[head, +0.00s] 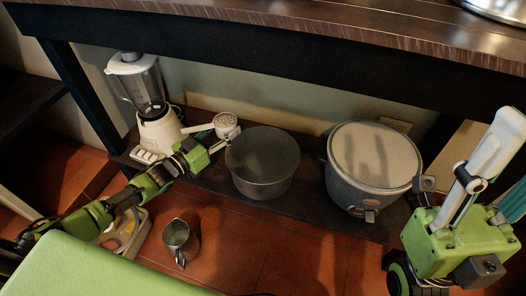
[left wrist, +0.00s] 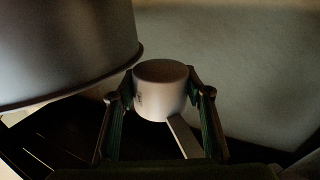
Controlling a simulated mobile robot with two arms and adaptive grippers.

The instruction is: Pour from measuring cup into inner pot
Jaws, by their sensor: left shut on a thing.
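The measuring cup (head: 225,121) is small and pale, with a light speckled top facing up in the head view. My left gripper (head: 214,136) is shut on it. In the left wrist view the cup (left wrist: 160,92) sits between the two fingers, and its handle (left wrist: 184,137) points back toward the palm. The inner pot (head: 262,172) is a wide, dark grey open pot on the low shelf, just right of the cup. It also shows large at upper left in the left wrist view (left wrist: 65,50). The cup looks near the pot's left rim and apart from it.
A rice cooker (head: 370,160) with a pale lid stands right of the pot. A blender (head: 150,105) stands on the left. A metal pitcher (head: 178,240) and a tray (head: 136,240) lie lower, on the red floor.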

